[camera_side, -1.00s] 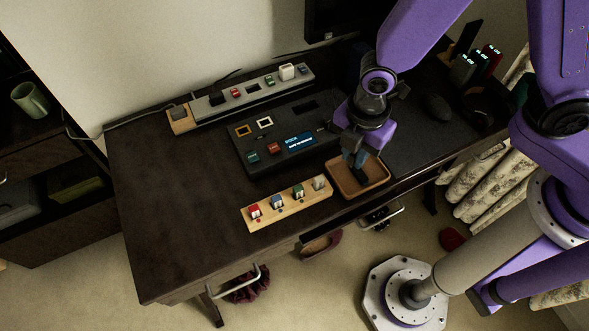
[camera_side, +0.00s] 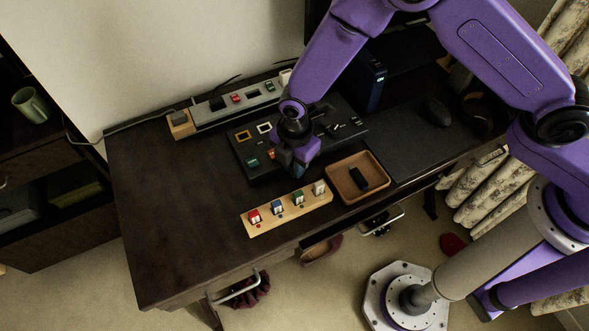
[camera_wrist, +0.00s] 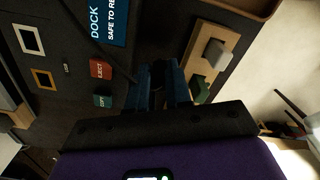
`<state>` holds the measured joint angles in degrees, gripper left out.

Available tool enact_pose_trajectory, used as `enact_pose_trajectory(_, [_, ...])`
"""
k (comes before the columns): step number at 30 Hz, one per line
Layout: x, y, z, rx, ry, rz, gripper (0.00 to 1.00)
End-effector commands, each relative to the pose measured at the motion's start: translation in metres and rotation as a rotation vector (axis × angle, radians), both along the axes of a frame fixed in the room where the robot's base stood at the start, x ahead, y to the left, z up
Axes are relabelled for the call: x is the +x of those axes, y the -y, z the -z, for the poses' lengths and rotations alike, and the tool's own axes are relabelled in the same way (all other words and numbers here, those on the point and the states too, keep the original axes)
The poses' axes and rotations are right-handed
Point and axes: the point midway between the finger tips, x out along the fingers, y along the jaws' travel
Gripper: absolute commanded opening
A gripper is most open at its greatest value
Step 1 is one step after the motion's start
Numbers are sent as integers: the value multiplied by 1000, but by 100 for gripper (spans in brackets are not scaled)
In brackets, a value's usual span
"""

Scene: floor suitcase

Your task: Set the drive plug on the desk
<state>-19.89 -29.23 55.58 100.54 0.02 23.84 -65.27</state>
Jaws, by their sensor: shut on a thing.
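My gripper (camera_side: 297,166) is low over the front edge of the dark dock panel (camera_side: 245,157), left of the tray. In the wrist view my gripper (camera_wrist: 160,82) has its blue fingers closed on a small dark piece, which looks like the drive plug (camera_wrist: 158,97). The fingers mostly hide it. A thin dark cable (camera_wrist: 88,42) runs from the upper left towards the fingers. A black block (camera_side: 358,179) lies in the brown tray (camera_side: 338,196). The dock's screen (camera_wrist: 107,20) shows "DOCK" and "SAFE TO RE", beside a red eject button (camera_wrist: 102,69).
A wooden strip (camera_side: 268,226) with several coloured blocks stands in front of the dock. A power strip (camera_side: 210,116) runs along the back. The left part of the desk (camera_side: 165,220) is bare. A black mouse (camera_side: 435,111) lies on the right.

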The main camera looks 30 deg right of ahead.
Motion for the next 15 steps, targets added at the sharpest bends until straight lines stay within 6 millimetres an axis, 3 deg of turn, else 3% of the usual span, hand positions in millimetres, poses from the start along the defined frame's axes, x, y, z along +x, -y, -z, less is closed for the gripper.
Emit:
enact_pose_trajectory(6, [0, 0, 27, -2, -1, 0, 0])
enact_pose_trajectory(15, [0, -1, 31, 0, 0, 0, 0])
